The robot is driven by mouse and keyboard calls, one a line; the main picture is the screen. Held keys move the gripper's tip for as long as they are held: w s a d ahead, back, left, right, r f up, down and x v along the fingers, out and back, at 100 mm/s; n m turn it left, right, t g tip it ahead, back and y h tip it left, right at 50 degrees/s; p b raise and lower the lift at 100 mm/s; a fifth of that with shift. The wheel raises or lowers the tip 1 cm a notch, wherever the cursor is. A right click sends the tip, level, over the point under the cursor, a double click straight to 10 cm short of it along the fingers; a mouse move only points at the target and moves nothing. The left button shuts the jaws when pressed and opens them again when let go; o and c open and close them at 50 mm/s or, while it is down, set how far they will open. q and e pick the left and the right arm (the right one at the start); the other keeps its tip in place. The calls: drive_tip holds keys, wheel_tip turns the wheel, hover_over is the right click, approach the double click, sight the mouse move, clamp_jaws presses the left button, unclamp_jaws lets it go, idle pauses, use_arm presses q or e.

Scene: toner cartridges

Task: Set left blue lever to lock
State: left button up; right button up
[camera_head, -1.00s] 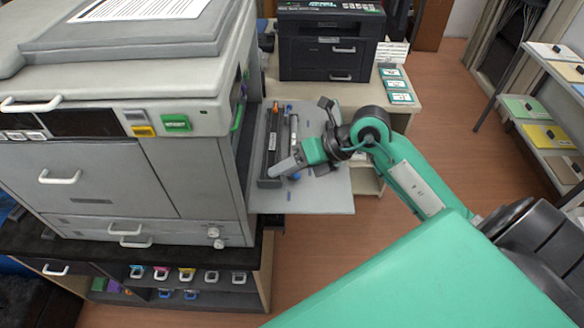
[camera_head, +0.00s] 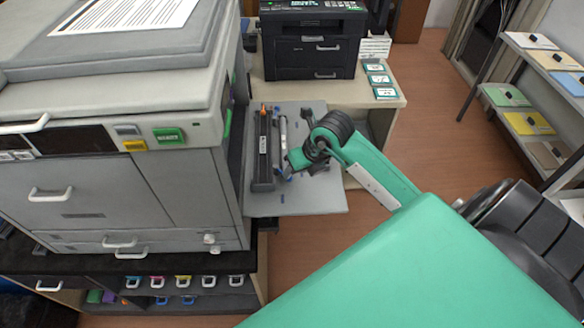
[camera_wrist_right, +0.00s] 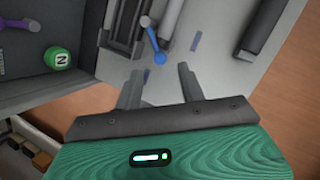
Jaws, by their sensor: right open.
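A blue lever (camera_wrist_right: 160,57) with a round knob shows in the right wrist view, just beyond my fingertips and roughly between them. My right gripper (camera_wrist_right: 159,85) is open and empty, apart from the lever. A second, purple-blue lever (camera_wrist_right: 18,24) is at the far left of that view, near a green ball marked N (camera_wrist_right: 57,59). In the head view the dark cartridge unit (camera_head: 264,150) lies on the grey opened door panel (camera_head: 318,195) of the printer. There my right arm's wrist covers the fingers. My left gripper is not in view.
The large grey printer (camera_head: 105,190) stands left of the panel. A small black printer (camera_head: 312,45) sits on the table behind. A shelf of coloured cartridges (camera_head: 185,283) is below, and a rack (camera_head: 530,120) stands at right. Floor is open between.

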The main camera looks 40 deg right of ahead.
drive_tip(key=shift+x, duration=2.05)
clamp_jaws()
drive_tip(key=shift+d, duration=0.1)
